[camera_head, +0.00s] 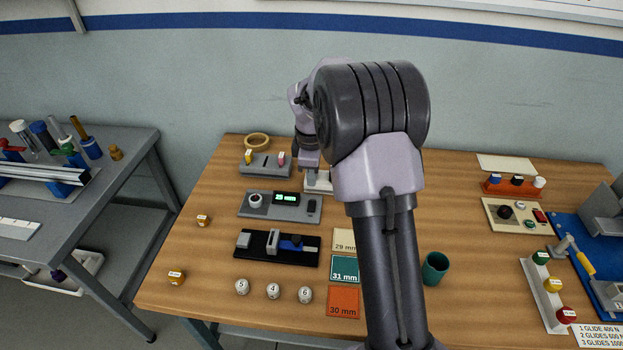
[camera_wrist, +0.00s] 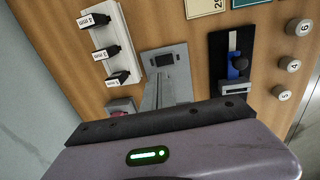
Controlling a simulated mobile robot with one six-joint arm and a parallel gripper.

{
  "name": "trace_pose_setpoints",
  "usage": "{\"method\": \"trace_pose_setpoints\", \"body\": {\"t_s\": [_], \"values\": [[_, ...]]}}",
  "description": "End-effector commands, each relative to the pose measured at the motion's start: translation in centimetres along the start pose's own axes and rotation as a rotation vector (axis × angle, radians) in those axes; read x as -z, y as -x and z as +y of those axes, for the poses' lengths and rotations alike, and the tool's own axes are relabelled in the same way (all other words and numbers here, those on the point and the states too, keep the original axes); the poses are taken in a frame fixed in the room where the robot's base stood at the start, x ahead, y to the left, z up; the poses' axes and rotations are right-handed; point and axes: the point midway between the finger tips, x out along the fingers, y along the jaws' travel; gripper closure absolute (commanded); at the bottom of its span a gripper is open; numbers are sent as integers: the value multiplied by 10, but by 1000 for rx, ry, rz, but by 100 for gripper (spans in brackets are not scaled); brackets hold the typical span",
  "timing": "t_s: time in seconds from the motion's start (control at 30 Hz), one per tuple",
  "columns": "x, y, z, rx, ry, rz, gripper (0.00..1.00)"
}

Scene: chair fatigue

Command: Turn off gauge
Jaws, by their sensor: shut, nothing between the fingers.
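The gauge (camera_head: 265,207) is a flat grey box in the left middle of the wooden table. It has a round light knob at its left, a dark display (camera_head: 286,198) with lit green figures, and a dark switch (camera_head: 311,206) at its right end. In the wrist view, the grey box (camera_wrist: 181,58) is straight ahead, with a dark patch near its far end. My gripper (camera_head: 308,166) is shut and empty above the table, behind the gauge's right part in the head view. Its fingers (camera_wrist: 166,88) cover part of the box in the wrist view.
A black slide fixture (camera_head: 277,249) lies in front of the gauge. A grey box with yellow and pink knobs (camera_head: 265,166) stands behind it. A white rack with black tagged pieces (camera_wrist: 106,45) is close to the gripper. Numbered pucks (camera_head: 273,291) line the front.

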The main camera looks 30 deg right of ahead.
Motion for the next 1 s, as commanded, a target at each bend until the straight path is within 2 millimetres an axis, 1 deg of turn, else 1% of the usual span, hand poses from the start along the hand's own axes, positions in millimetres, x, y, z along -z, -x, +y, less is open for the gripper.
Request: {"method": "trace_pose_setpoints", "body": {"t_s": [0.03,0.2,0.3,0.4,0.57,0.87,1.0], "values": [[0,-17,-1,1,1,-1,100],[0,-54,-1,1,1,-1,100],[0,-72,0,-1,0,0,100],[0,-85,0,-1,0,0,100],[0,-92,0,-1,-1,0,100],[0,-92,0,-1,0,0,100],[0,-88,2,26,0,-1,100]]}}
